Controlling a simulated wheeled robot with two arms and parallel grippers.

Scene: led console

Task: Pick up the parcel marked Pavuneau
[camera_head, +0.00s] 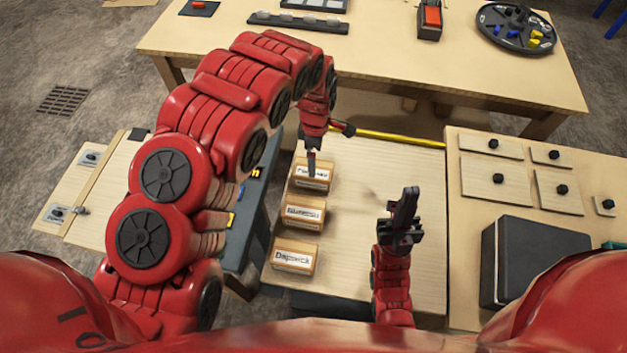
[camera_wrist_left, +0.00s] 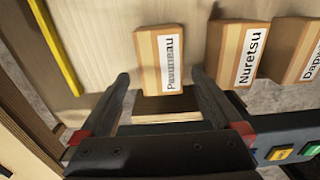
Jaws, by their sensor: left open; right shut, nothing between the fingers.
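The Pavuneau parcel (camera_head: 314,174) is a small tan box with a white label, the farthest of three in a column on the wooden table in the head view. My left gripper (camera_head: 312,165) is above it, and one finger covers part of its label. In the left wrist view the Pavuneau parcel (camera_wrist_left: 160,60) lies just ahead of and between the open fingers of my left gripper (camera_wrist_left: 160,85). Whether they touch it I cannot tell. My right gripper (camera_head: 405,205) is shut and empty, over the table to the right of the parcels.
The Nuretsu parcel (camera_wrist_left: 245,55) and a third parcel (camera_head: 295,256) sit in the same column, close by. A yellow strip (camera_head: 385,137) runs along the table's far edge. A dark box (camera_head: 525,262) and a panel with knobbed lids (camera_head: 495,185) are at right. The table's middle is clear.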

